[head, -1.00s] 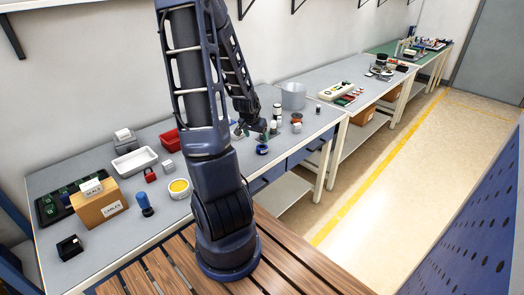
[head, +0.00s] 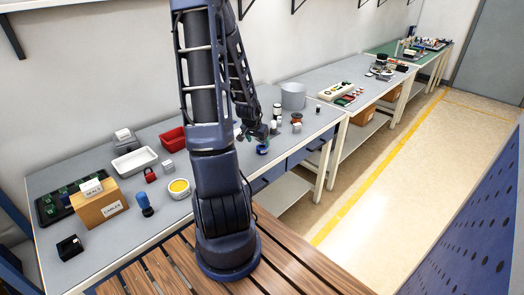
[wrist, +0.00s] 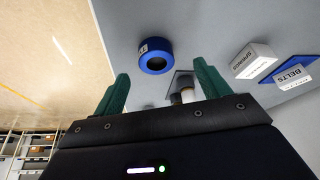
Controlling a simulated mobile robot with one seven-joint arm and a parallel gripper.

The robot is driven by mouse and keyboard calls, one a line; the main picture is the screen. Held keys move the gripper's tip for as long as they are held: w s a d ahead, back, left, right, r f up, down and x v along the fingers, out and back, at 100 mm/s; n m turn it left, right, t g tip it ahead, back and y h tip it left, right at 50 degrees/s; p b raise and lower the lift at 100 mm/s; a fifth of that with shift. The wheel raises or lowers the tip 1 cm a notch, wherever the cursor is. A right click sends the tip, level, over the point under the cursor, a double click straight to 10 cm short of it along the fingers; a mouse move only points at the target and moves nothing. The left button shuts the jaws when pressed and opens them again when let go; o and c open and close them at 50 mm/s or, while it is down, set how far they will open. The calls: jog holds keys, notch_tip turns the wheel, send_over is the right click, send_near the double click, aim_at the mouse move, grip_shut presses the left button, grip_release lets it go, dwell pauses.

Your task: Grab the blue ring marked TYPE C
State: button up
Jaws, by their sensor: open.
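The blue ring (wrist: 166,56) lies near the edge of the grey bench in the wrist view, with a dark hole and a small white label whose text I cannot read. It also shows in the head view (head: 262,150), on the bench close by my gripper. My gripper (wrist: 161,70) has two green fingers spread wide with nothing held between them. In the wrist view the ring appears beyond the fingertips, apart from them. My gripper also shows in the head view (head: 257,138), small and partly hard to make out.
A pale cylinder on a dark base (wrist: 184,92) stands partly behind my gripper. A white box marked SPRINGS (wrist: 253,60) and a blue item marked BELTS (wrist: 291,70) lie to the right. The floor (wrist: 45,50) lies beyond the bench edge at left.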

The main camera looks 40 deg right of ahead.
aim_at(262, 147)
jog(key=shift+f, duration=0.1)
jog(key=shift+s+d+f, duration=0.1)
jog(key=shift+d+f, duration=0.35)
jog(key=shift+f, duration=0.15)
jog(key=shift+d+f, duration=0.4)
jog(key=shift+f, duration=0.2)
jog(key=shift+x, duration=1.1)
jog(key=c, duration=1.1)
